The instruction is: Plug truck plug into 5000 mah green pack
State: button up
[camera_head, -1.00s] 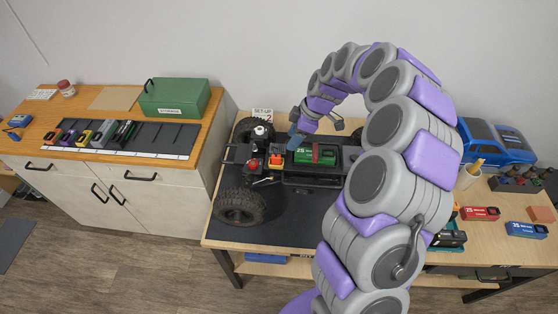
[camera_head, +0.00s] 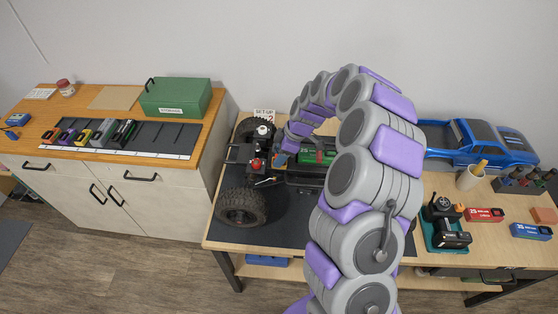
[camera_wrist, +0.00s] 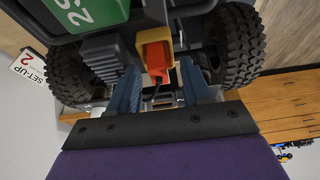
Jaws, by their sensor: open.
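The green pack (camera_head: 318,157) sits in the truck's chassis, partly hidden by my arm; its green top with "2S" lettering also shows in the wrist view (camera_wrist: 90,12). A red plug (camera_wrist: 158,62) sits against a yellow holder (camera_wrist: 147,38) beside the pack's ribbed grey end (camera_wrist: 100,50). I cannot tell whether the plug is seated in the holder. My gripper (camera_wrist: 163,88) is open, its two blue fingers one on each side below the red plug, apart from it.
The truck's black tyres (camera_head: 242,207) flank the chassis on a dark mat (camera_head: 280,228). A blue truck body (camera_head: 480,142), a pen cup (camera_head: 470,177), red (camera_head: 485,215) and blue (camera_head: 531,231) packs stand on the right. A cabinet with a green box (camera_head: 175,97) is left.

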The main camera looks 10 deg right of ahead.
jog(key=shift+a, duration=0.15)
jog(key=shift+c, duration=1.2)
jog(key=shift+d, duration=0.55)
jog(key=c, duration=0.4)
jog(key=shift+d, duration=0.1)
grip_shut()
